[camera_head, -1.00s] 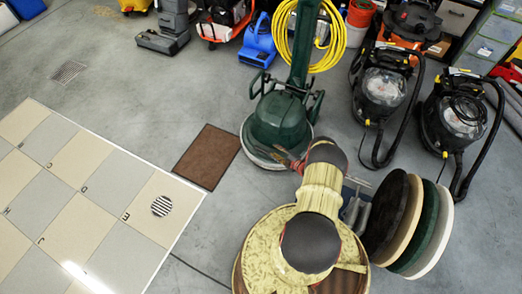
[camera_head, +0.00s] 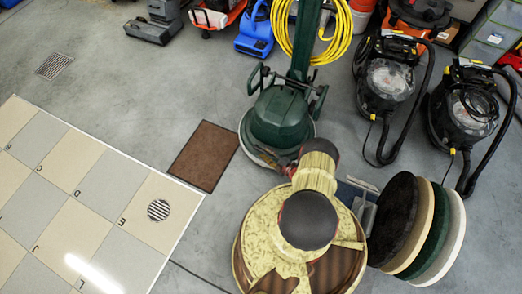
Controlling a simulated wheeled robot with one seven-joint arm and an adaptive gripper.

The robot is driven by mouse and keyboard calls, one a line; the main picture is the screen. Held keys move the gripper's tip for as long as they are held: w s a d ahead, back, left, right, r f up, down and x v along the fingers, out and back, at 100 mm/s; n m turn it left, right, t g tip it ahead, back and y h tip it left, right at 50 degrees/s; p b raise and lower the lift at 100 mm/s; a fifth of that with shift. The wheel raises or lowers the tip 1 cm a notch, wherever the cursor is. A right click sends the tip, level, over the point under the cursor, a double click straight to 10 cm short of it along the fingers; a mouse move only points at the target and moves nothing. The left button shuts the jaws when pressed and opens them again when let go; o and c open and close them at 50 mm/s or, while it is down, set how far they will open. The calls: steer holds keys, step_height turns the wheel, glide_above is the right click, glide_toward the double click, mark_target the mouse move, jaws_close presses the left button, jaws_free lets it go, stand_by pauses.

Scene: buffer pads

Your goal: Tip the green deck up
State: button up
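The floor machine with the green deck (camera_head: 278,120) stands upright on the grey floor at top centre, with a pale rim showing under its lower left edge. Its dark green handle column rises from it, and a coiled yellow cable (camera_head: 341,35) hangs there. The deck looks level. My gripper (camera_head: 288,168) is at the deck's near edge, mostly hidden behind my yellow-patterned arm. I cannot tell whether it touches the deck, or whether its fingers are open or shut.
Several round pads (camera_head: 442,235) stand on edge in a rack at right. Two black vacuums (camera_head: 384,85) stand at upper right. A brown mat (camera_head: 204,155) lies left of the machine, beside a tiled panel (camera_head: 100,190). Bare floor is at upper left.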

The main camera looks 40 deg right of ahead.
mark_target(261, 150)
steer(key=shift+b+x, duration=0.45)
steer(key=shift+x, duration=1.55)
steer(key=shift+c, duration=0.3)
jaws_close()
